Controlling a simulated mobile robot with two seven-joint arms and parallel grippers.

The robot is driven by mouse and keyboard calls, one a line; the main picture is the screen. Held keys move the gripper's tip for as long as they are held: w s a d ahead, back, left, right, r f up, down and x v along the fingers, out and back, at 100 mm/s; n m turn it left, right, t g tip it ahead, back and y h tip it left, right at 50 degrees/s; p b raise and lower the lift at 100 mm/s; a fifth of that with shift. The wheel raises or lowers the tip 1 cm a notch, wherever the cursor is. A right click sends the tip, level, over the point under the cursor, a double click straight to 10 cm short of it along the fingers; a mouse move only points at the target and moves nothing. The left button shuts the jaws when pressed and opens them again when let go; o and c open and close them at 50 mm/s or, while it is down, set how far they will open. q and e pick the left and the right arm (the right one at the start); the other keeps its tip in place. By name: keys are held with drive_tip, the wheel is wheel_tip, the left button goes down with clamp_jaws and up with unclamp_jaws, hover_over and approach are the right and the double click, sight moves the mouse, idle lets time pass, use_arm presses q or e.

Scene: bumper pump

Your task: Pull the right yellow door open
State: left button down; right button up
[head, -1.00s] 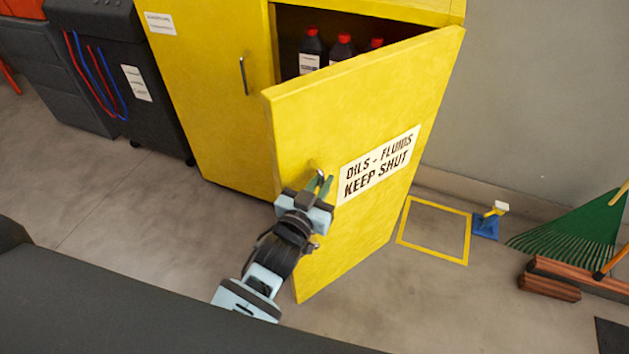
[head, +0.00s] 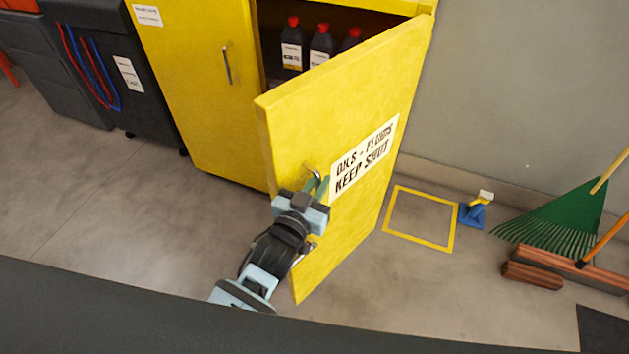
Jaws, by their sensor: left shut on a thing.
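The right yellow door (head: 350,215) stands partly open, swung out from the cabinet on its right-hand edge. It bears a white label reading "OILS - FLUIDS KEEP SHUT" (head: 364,156). My left gripper (head: 316,182) is shut on the metal handle (head: 311,171) near the door's free edge; its fingers hide part of the handle. The left yellow door (head: 200,100) is closed, with its own handle (head: 227,66). My right gripper is not in view.
Dark bottles with red caps (head: 321,45) stand on a shelf inside. A dark cart (head: 125,70) with red and blue hoses is at the left.

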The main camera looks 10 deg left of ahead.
use_arm(q)
drive_tip(key=shift+s+d, duration=0.1)
drive_tip(key=shift+d, duration=0.1)
idle(0.4)
drive_tip(key=c, duration=1.6)
unclamp_jaws()
drive_tip(key=shift+o, duration=0.2)
drive_tip(key=shift+s+a, duration=0.1)
drive_tip(key=shift+s, duration=0.05)
drive_tip(key=v, duration=0.7)
drive_tip(key=shift+s, duration=0.4)
